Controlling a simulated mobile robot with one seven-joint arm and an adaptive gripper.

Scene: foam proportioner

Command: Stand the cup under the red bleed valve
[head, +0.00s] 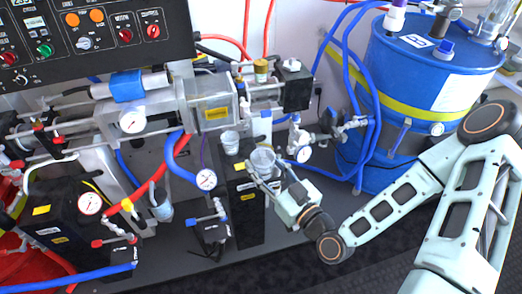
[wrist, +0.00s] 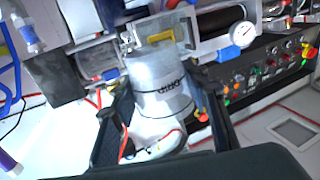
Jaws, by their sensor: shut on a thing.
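My gripper (head: 263,175) is shut on a clear cup (head: 263,159) and holds it upright, near the top of a black box. The cup also shows in the wrist view (wrist: 160,88), large between the two dark fingers, with dark lettering and a ring on its wall. A small red-handled valve (head: 98,243) sits low at the left of the head view, far from the held cup. Another red-handled valve (head: 38,124) is higher at the far left. I cannot tell which one is the red bleed valve.
A second clear cup (head: 230,141) stands left of my gripper. A third cup-like vessel (head: 161,206) is further left. A blue-handled valve (head: 207,219), gauges and red and blue hoses crowd the space. A blue drum (head: 400,90) stands right. Grey floor is clear in front.

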